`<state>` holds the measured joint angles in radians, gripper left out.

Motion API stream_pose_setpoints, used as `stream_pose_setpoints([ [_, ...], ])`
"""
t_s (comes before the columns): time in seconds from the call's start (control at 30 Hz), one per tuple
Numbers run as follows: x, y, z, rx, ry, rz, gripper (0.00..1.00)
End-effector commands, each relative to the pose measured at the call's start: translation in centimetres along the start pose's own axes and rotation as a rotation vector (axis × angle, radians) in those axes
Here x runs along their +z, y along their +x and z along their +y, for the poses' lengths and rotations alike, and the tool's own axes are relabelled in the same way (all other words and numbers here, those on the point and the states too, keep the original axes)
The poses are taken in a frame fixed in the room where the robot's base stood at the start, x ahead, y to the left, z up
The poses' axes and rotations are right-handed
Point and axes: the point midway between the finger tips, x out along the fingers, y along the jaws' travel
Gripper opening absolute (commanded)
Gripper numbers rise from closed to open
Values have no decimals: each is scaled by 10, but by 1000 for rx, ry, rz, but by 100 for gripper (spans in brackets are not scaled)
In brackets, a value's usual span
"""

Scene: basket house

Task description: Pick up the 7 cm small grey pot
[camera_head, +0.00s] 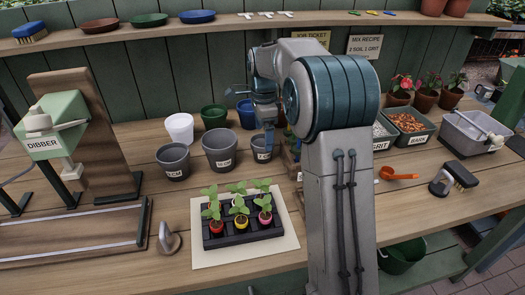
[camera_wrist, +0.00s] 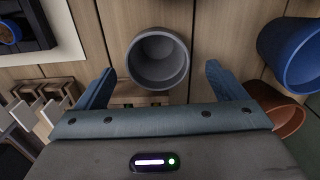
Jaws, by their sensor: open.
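A small grey pot (camera_head: 261,156) with a white label stands on the bench, right of a larger grey pot (camera_head: 221,152). My gripper (camera_head: 269,138) is at the small pot, and one finger hides part of it in the head view. In the wrist view, a grey pot (camera_wrist: 158,60) shows its empty round mouth between the tips of my open gripper (camera_wrist: 160,72). A gap shows on each side of it, and nothing is held. How far down the fingers reach beside the pot I cannot tell.
A blue pot (camera_head: 246,114) stands close behind, also in the wrist view (camera_wrist: 292,52). A terracotta pot (camera_wrist: 281,112) is near the right finger. A black seedling tray (camera_head: 243,232) sits in front. Another grey pot (camera_head: 173,162) stands to the left.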

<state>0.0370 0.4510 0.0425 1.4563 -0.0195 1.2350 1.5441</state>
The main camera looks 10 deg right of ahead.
Motion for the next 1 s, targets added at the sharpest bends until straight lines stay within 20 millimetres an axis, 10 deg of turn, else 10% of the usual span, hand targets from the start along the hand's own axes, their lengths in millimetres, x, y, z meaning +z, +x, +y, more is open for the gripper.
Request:
stream_pose_setpoints([
  [0.7,3,55,3,-1,3,0,91],
  [0.9,3,55,3,0,3,0,44],
  [1.0,3,55,3,0,3,0,44],
])
